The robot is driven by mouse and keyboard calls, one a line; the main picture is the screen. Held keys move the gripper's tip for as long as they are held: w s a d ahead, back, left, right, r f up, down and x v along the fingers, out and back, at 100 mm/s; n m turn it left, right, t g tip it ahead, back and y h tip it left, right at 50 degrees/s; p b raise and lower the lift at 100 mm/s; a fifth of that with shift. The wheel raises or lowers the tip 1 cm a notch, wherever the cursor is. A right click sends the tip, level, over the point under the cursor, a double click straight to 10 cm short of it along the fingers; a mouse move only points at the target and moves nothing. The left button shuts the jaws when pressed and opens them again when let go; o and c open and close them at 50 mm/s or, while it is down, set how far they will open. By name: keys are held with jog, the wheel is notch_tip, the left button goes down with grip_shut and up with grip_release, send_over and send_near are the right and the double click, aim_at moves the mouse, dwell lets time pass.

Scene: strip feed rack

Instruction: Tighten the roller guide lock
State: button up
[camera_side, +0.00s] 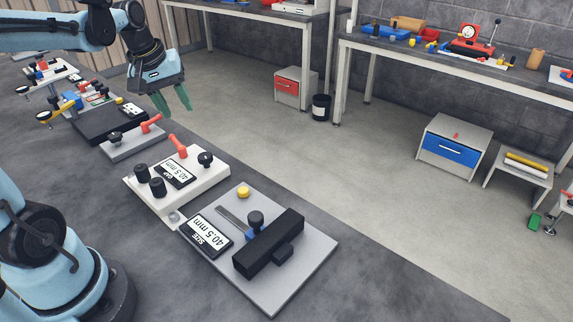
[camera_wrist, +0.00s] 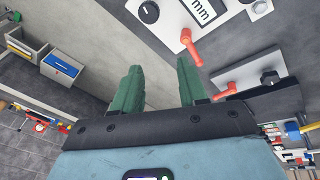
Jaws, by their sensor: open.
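My gripper (camera_side: 172,101) has two green fingers, spread apart with nothing between them. In the side view it hangs above and behind the row of fixtures, and its fingers (camera_wrist: 158,72) point toward bare floor in the wrist view. A white plate (camera_side: 190,196) carries two black cylinders (camera_side: 149,180), a 40.5 mm display (camera_side: 176,173), a red lever (camera_side: 178,146) and a black knob (camera_side: 205,158). Its lever (camera_wrist: 194,45) also shows in the wrist view, right of the fingers. A smaller plate (camera_side: 130,147) has another red lever (camera_side: 151,122) and black knob (camera_side: 115,137). I cannot tell which part is the roller guide lock.
A grey plate (camera_side: 305,262) in front holds a black block (camera_side: 268,245), a yellow button (camera_side: 243,191) and a second 40.5 mm display (camera_side: 207,237). More fixtures crowd the table's far left. Workbenches and drawer boxes stand across the floor. Space around my gripper looks clear.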

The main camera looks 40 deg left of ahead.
aim_at(175, 140)
jog(key=a+n+g, duration=0.1)
jog(key=a+n, duration=0.4)
jog(key=a, duration=0.4)
jog(key=shift+h, duration=0.4)
jog(key=x, duration=0.4)
jog(key=s+x, duration=0.1)
jog(key=x, duration=0.7)
jog(key=shift+s+d+f, duration=0.1)
jog(key=shift+d+f, duration=0.1)
jog(key=shift+f, duration=0.2)
grip_shut()
